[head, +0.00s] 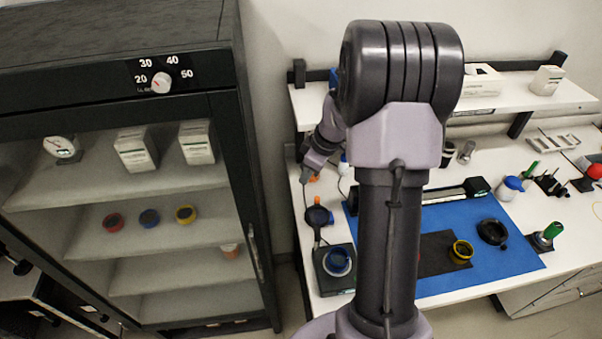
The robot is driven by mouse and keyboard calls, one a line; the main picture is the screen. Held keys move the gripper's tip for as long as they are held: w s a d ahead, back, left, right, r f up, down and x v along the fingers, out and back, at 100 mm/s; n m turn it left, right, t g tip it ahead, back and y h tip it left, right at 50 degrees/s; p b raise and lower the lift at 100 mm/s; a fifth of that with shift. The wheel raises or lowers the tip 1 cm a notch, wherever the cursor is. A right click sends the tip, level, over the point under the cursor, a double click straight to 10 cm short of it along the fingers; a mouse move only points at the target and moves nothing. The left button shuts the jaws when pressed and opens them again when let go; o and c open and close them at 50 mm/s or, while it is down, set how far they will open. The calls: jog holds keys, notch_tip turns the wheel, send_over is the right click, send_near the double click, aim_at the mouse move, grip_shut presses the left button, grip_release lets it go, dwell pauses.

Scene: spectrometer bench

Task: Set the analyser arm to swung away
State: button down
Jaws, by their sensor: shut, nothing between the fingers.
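A small black base (325,283) with a blue ring (338,262) stands at the front left of the bench. Behind it a dark round holder (318,215) on a short stem sits off to the side of the ring, apart from it; this looks like the analyser arm, but I cannot be sure. My gripper (304,163) shows small behind my raised arm, above and behind the round holder and apart from it. Its fingers look shut and empty. My arm's column and elbow hide the middle of the bench.
A blue mat (428,284) carries a dark sheet, a yellow ring (461,252) and a black ring (492,232). A shelf (510,91) runs behind. A glass-fronted cabinet (140,190) with a dial stands at the left.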

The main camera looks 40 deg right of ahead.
aim_at(317, 218)
jog(key=f, duration=0.1)
jog(key=s+f, duration=0.1)
jog(key=f, duration=0.1)
jog(key=d+f, duration=0.1)
jog(key=f, duration=0.1)
jog(key=shift+s+f+b, duration=0.2)
jog(key=shift+s+b, duration=0.1)
jog(key=shift+s, duration=0.05)
jog(key=shift+s, duration=0.1)
